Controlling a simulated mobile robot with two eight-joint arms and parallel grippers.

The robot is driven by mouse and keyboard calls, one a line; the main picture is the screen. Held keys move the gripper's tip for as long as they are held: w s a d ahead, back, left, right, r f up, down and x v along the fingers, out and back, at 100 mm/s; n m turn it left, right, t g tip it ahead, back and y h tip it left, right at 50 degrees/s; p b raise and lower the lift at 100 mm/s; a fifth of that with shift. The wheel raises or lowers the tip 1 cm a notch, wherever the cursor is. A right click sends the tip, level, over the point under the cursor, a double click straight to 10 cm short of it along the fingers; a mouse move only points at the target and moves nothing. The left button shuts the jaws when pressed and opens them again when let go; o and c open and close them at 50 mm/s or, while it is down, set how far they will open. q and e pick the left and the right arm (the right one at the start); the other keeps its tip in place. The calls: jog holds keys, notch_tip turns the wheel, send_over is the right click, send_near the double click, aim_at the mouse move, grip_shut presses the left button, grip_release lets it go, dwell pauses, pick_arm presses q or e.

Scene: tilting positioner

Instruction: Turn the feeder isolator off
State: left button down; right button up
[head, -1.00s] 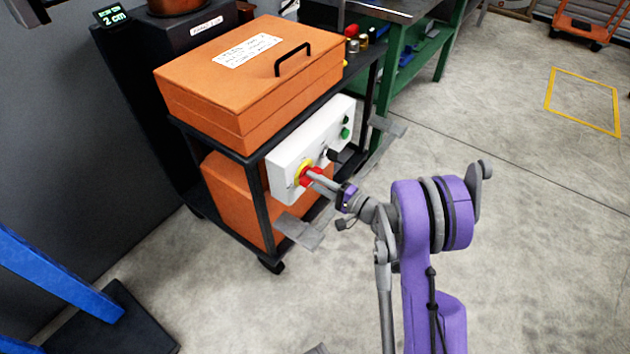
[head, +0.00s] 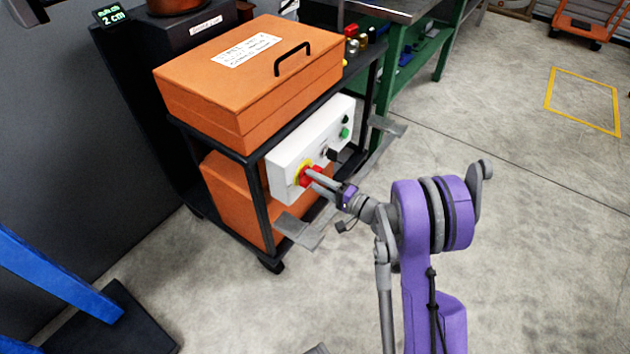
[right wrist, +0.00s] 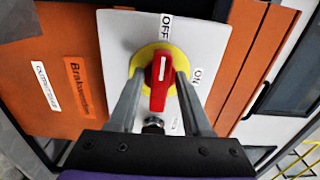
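The feeder isolator is a red rotary handle (right wrist: 161,80) on a yellow disc (right wrist: 146,54), mounted on a white panel (right wrist: 115,35). In the right wrist view the handle's white mark points up toward the OFF label (right wrist: 166,28); the ON label (right wrist: 197,76) is to the right. My right gripper (right wrist: 160,78) has one finger on each side of the handle, with narrow gaps visible, so it looks open around it. In the head view my right gripper (head: 314,178) is at the red handle (head: 305,180) on the panel's front. My left gripper is not in view.
The white control box (head: 283,166) hangs on a black cart with an orange case (head: 240,85) on top. The box also carries a black knob (head: 331,154) and green buttons (head: 345,131). A green workbench (head: 392,60) stands behind.

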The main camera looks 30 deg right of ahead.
jog(key=shift+o, duration=0.3)
jog(key=p+v, duration=0.1)
jog(key=v, duration=1)
jog(key=shift+w+a, duration=0.1)
